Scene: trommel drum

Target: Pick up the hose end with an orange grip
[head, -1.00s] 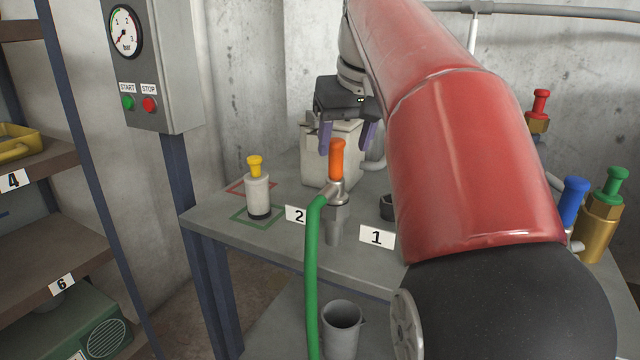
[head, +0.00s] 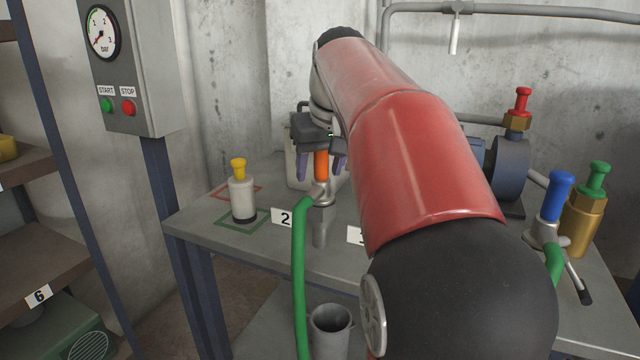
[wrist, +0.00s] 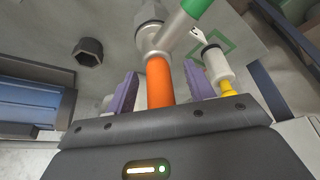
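The hose end with an orange grip (head: 321,166) stands upright at the front of the table, in a holder near label 2. Its green hose (head: 299,270) hangs down from it over the table edge. My gripper (head: 321,168) is at the orange grip, with one purple finger on each side. In the wrist view the orange grip (wrist: 160,82) lies between the open fingers (wrist: 160,95), with a visible gap on both sides. The metal fitting shows beyond the fingertips. My gripper holds nothing.
A white bottle with a yellow top (head: 242,195) stands on the table left of the grip. A hose end with a blue grip (head: 557,195) and a brass fitting with a green knob (head: 582,215) stand at the right. A grey cup (head: 331,330) sits below the table edge.

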